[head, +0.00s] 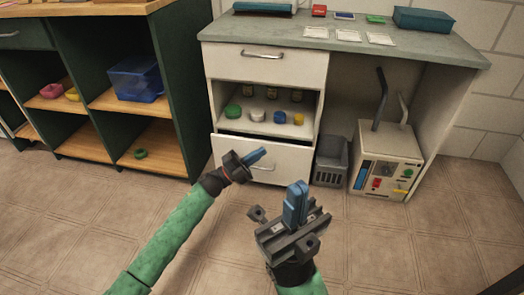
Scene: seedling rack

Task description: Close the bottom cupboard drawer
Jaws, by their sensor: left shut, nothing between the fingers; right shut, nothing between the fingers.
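The bottom cupboard drawer (290,161) is the white front low in the white cupboard, under an open shelf. A dark gap shows along its top edge and the front stands a little forward, so it is partly open. Its handle is partly hidden behind my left gripper. My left gripper (257,156) is shut and empty, with its blue fingers in front of the drawer's left half; I cannot tell if they touch it. My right gripper (297,198) is shut and empty, nearer to me, low and right of the drawer.
The upper drawer (240,65) is shut. The shelf between holds jars and several small coloured items. A grey bin (331,162) and a white machine (388,160) stand right of the drawer. A dark green shelf unit (180,80) stands left. The tiled floor in front is clear.

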